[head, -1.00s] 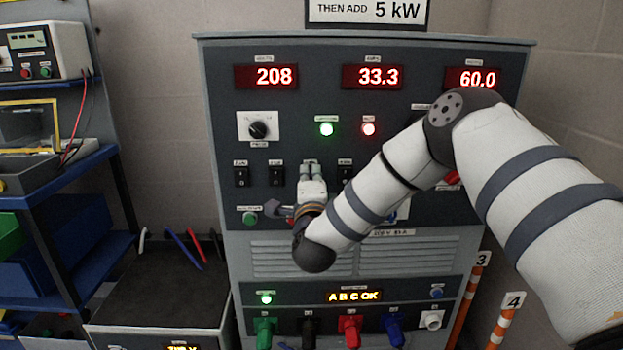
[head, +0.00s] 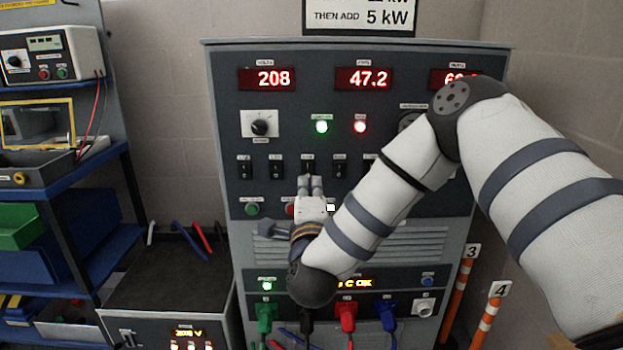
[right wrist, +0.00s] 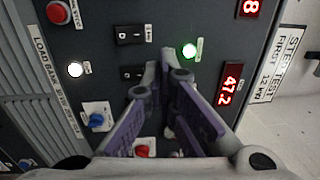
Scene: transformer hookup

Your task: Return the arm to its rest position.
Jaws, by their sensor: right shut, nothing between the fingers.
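My right arm comes in from the right in the head view. My right gripper (head: 311,185) is shut and empty, pointing at the front of the grey load bank (head: 225,110). Its fingertips are just below a black rocker switch (head: 308,165) in the switch row; the exact gap to the panel cannot be told. In the right wrist view the purple-sided fingers (right wrist: 168,72) meet at the tips in front of the panel, near a lit green lamp (right wrist: 189,50) and rocker switches (right wrist: 130,35). My left gripper is not in view.
The amps display (head: 362,78) reads 47.2. Colored plugs (head: 346,316) sit along the load bank's lower front. A blue shelf rack (head: 70,185) stands at left, a low black-topped unit (head: 165,275) beside it. Orange-white posts (head: 487,318) stand at right.

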